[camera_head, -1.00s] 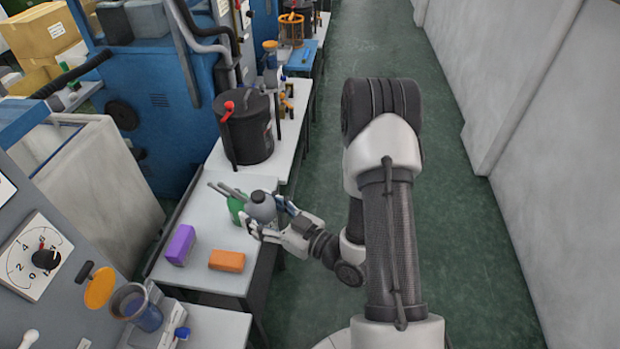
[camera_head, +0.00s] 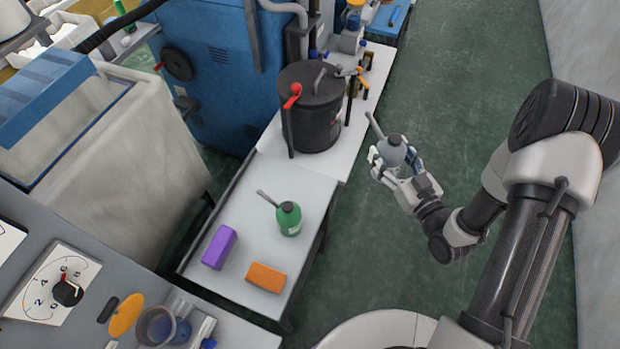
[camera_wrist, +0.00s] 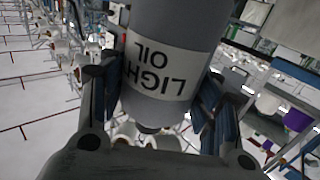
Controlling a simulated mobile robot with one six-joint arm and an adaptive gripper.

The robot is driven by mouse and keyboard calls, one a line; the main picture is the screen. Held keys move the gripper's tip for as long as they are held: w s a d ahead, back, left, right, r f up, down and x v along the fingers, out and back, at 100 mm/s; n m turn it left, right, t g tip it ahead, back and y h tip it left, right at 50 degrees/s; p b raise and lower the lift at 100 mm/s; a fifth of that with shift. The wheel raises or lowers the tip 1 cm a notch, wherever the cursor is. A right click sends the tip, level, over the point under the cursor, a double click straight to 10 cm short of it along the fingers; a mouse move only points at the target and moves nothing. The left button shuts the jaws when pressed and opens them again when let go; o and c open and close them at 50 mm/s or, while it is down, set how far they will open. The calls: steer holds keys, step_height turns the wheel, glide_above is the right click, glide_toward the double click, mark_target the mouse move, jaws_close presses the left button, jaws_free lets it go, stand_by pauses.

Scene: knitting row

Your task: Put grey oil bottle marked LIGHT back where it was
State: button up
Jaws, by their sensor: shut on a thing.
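The grey oil bottle (camera_head: 393,151) is in my gripper (camera_head: 397,168), held over the green floor to the right of the white table. Its thin spout points up and to the left. In the wrist view the bottle (camera_wrist: 175,30) fills the space between the two fingers, and its label (camera_wrist: 162,70) reads LIGHT OIL upside down, with the last letter partly cut off. My gripper (camera_wrist: 160,100) is shut on it there, one finger on each side. A green oil bottle (camera_head: 289,219) with a grey spout stands on the white table (camera_head: 255,268).
A purple block (camera_head: 219,247) and an orange block (camera_head: 266,277) lie on the table's near part. A black drum (camera_head: 310,110) with a red handle stands behind. A dial panel (camera_head: 60,290) stands at lower left.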

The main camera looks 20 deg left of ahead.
steer(key=a+r+n+g+y+p, duration=0.1)
steer(key=a+n+g+y+p, duration=0.25)
steer(key=a, duration=1.75)
steer(key=shift+g+y, duration=0.25)
steer(key=shift+g, duration=0.2)
steer(key=shift+s+f+b, duration=0.2)
steer(key=shift+f+b, duration=0.95)
steer(key=shift+f, duration=3.75)
steer(key=shift+s+f+b, duration=0.15)
steer(key=shift+f+b, duration=1)
steer(key=shift+f, duration=3.75)
steer(key=shift+f, duration=0.2)
steer(key=o, duration=1.3)
